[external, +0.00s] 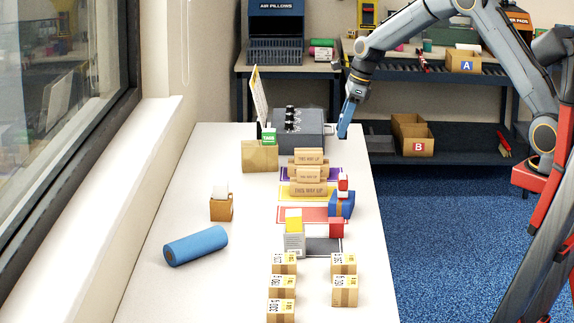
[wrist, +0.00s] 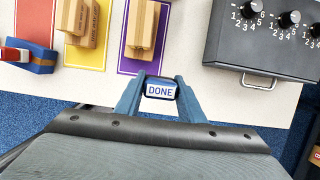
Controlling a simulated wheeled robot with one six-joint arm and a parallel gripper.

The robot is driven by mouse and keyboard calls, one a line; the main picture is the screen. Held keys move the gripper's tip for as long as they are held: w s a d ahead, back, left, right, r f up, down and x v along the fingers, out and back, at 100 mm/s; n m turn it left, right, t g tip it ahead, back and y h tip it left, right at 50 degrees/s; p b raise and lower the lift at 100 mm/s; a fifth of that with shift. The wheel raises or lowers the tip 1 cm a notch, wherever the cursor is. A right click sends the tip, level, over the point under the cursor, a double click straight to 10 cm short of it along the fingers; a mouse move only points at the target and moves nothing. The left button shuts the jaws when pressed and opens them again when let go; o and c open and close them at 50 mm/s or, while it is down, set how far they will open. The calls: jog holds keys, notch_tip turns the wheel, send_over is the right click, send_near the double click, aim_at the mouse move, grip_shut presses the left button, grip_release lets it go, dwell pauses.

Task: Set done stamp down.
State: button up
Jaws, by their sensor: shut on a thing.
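My gripper (wrist: 160,88) is shut on the done stamp (wrist: 160,91), a small dark block with a white face reading DONE, which sits between the two blue fingers in the wrist view. In the external view my gripper (external: 344,132) points down at the back right edge of the white table (external: 215,180), beside the grey knob box (external: 312,132). I cannot make out the stamp in the external view. In the wrist view the stamp shows near the table's edge, below the purple mat (wrist: 130,65); its height above the table is unclear.
Purple, yellow (wrist: 72,55) and red (wrist: 35,25) mats lie left of my gripper, with brown THIS WAY UP blocks (external: 309,188) on some. A blue tape dispenser (external: 341,205) stands near the right edge. Small cartons (external: 282,287) stand in front.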

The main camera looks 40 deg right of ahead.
jog(key=d+f, duration=0.1)
jog(key=w+f, duration=0.1)
jog(key=f, duration=0.1)
jog(key=d+f+p, duration=0.1)
jog(key=f, duration=0.1)
jog(key=shift+w+d+f, duration=0.25)
jog(key=shift+w+d, duration=0.05)
jog(key=shift+w, duration=0.05)
jog(key=shift+f+p, duration=0.6)
jog(key=shift+f, duration=1.6)
jog(key=shift+f, duration=0.1)
jog(key=o, duration=1)
jog(key=shift+o, duration=0.2)
